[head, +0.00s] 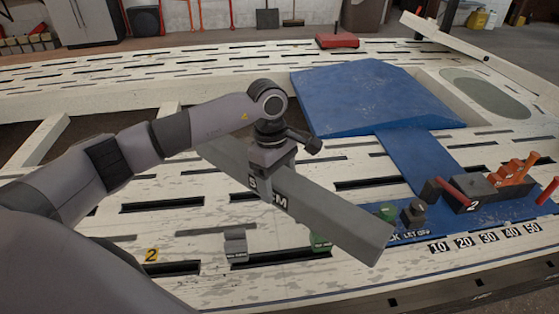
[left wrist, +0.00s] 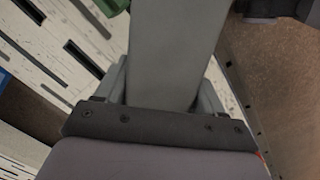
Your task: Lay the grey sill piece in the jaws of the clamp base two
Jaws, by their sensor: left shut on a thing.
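In the left wrist view the sill piece (left wrist: 173,65) runs up between the fingers. A yellow "2" label (head: 151,255) lies on the bench left of a small grey block (head: 235,245). A dark clamp-like device (head: 470,192) marked "2" stands at right with red and orange handles. My right gripper is not in view.
A green block (head: 320,243) and another green part (head: 387,211) lie close beneath the sill piece. The white slotted bench (head: 200,280) is largely clear at front left. A blue sloped panel (head: 365,95) rises behind. A number scale (head: 485,238) runs along the right front.

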